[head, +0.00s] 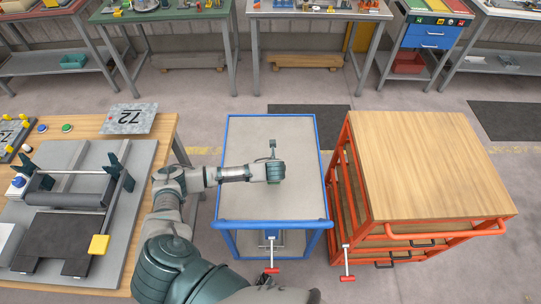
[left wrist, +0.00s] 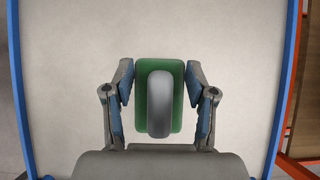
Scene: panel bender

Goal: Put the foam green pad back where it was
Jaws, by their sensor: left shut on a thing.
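My left gripper (head: 273,152) is over the grey top of the blue-framed cart (head: 300,135). In the left wrist view, its two fingers (left wrist: 159,72) are closed against the sides of the green pad (left wrist: 141,122). The pad is a green block with a rounded grey grip (left wrist: 160,105) along its middle. My right gripper is not in view.
An orange-framed cart with a wooden top (head: 425,160) stands right. The visible cart top around the gripper is clear.

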